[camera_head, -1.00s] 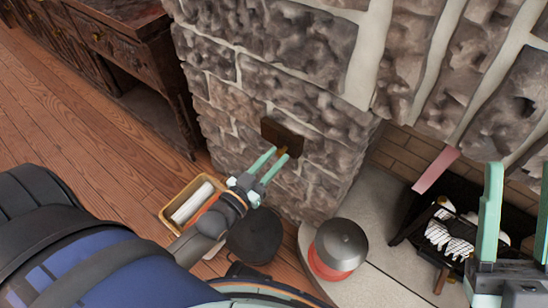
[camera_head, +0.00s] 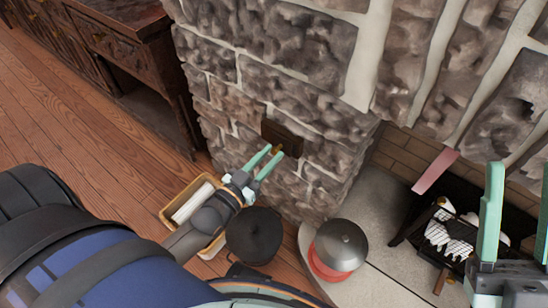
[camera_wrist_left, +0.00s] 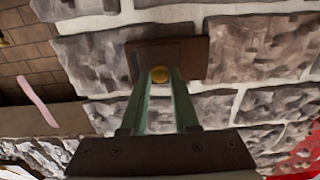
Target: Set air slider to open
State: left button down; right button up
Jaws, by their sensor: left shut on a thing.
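The air slider is a dark brown plate (camera_head: 285,137) set in the stone wall, with a small brass knob (camera_head: 277,149) at its lower edge. The plate (camera_wrist_left: 172,57) and the round brass knob (camera_wrist_left: 159,74) also show in the left wrist view. My left gripper (camera_head: 275,151) reaches up to the wall and its green fingers (camera_wrist_left: 159,84) are shut on the knob. The fingertips hide part of the knob. My right gripper (camera_head: 520,185) is at the lower right, away from the slider, with its fingers apart and nothing between them.
A wooden cabinet (camera_head: 125,50) stands at the upper left. Below the slider are a tan basket with a white roll (camera_head: 192,202), a black round pot (camera_head: 254,236) and a grey-lidded red pot (camera_head: 340,246). A fireplace grate with logs (camera_head: 450,235) lies at the right.

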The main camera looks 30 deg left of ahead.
pick_arm(q)
jog(key=shift+w+a, duration=0.15)
jog(key=shift+a, duration=0.75)
jog(key=shift+w+a, duration=0.15)
jog(key=shift+a, duration=0.7)
pick_arm(e)
jog(key=shift+r, duration=0.4)
pick_arm(q)
jog(key=c, duration=0.7)
grip_release()
jog(key=s+p, duration=0.1)
jog(key=s, duration=0.3)
jog(key=s+a+p, duration=0.1)
jog(key=s, duration=0.3)
jog(key=s+p, duration=0.1)
jog(key=s, duration=0.3)
jog(key=shift+s+a+p, duration=0.25)
jog(key=shift+a+p, duration=0.15)
pick_arm(e)
jog(key=r, duration=0.3)
jog(key=shift+d+r+n, duration=0.25)
jog(key=shift+n, duration=0.05)
